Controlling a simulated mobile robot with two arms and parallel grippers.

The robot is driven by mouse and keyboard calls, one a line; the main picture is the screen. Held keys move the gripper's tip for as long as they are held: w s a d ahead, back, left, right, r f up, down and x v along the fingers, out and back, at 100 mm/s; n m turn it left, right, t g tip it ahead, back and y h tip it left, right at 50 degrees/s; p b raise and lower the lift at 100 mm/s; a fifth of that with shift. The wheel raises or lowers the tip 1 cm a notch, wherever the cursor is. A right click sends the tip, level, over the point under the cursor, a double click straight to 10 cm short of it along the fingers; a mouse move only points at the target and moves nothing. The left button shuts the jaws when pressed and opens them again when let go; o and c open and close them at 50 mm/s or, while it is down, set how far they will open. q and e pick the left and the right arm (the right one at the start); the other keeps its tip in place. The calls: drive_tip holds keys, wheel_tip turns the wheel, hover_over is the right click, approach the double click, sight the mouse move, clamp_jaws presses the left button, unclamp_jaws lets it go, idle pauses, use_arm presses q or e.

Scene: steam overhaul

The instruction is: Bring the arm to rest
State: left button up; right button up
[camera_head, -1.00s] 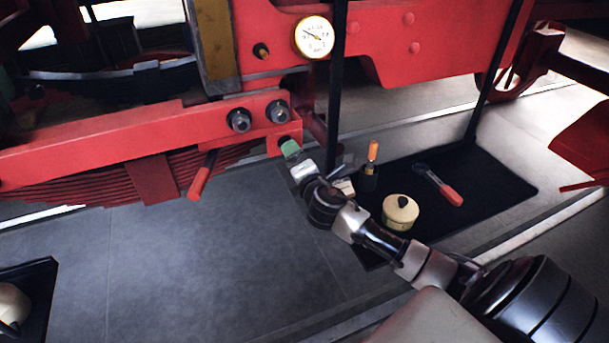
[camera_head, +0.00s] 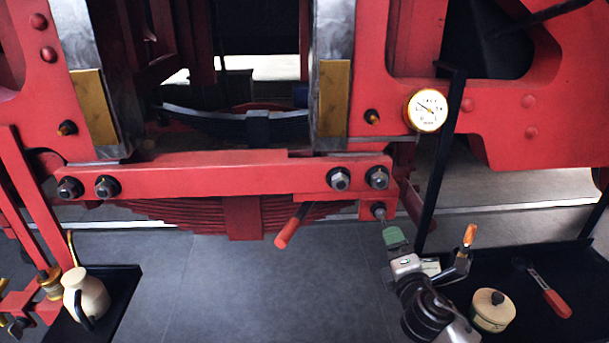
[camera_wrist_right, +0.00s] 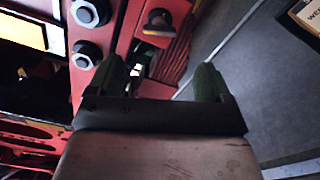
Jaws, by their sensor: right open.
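My right gripper (camera_head: 394,238) has green fingertips. In the head view it is just below a bolt (camera_head: 379,211) at the lower right end of the red beam (camera_head: 230,178). In the right wrist view the two green fingers (camera_wrist_right: 160,85) stand apart with nothing between them. The bolt also shows in that view (camera_wrist_right: 158,22), beyond the gap between the fingers. I cannot tell whether a finger touches it. My right arm (camera_head: 428,305) comes up from the lower right. My left gripper is not in view.
A gauge (camera_head: 426,110) sits on the red frame. A black tray (camera_head: 580,268) at the right holds a cream tin (camera_head: 492,310), a red-handled tool (camera_head: 545,290) and an orange-topped item (camera_head: 469,236). A cream oil can (camera_head: 86,296) stands on a tray at the left. The floor between is clear.

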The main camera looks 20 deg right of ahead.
drive_tip(key=s+a+f+m+g, duration=0.6)
drive_tip(key=s+f+m+g, duration=0.1)
drive_tip(key=s+f+m, duration=0.45)
drive_tip(key=s+a+f+m+g+y, duration=0.1)
drive_tip(key=s+a+m+g+y, duration=0.2)
drive_tip(key=s, duration=0.4)
drive_tip(key=s+a+f+m+g+y, duration=0.25)
drive_tip(key=s+a+g, duration=0.2)
drive_tip(key=s, duration=0.35)
wheel_tip(320, 180, down, 25)
drive_tip(key=a+b, duration=0.1)
drive_tip(key=s+d+f+g+h+b, duration=0.1)
drive_tip(key=s+d+f+g, duration=0.1)
drive_tip(key=s+f, duration=1.5)
wheel_tip(320, 180, down, 2)
drive_tip(key=shift+d+f+b, duration=0.15)
drive_tip(key=shift+d+b, duration=0.2)
drive_tip(key=shift+d, duration=0.05)
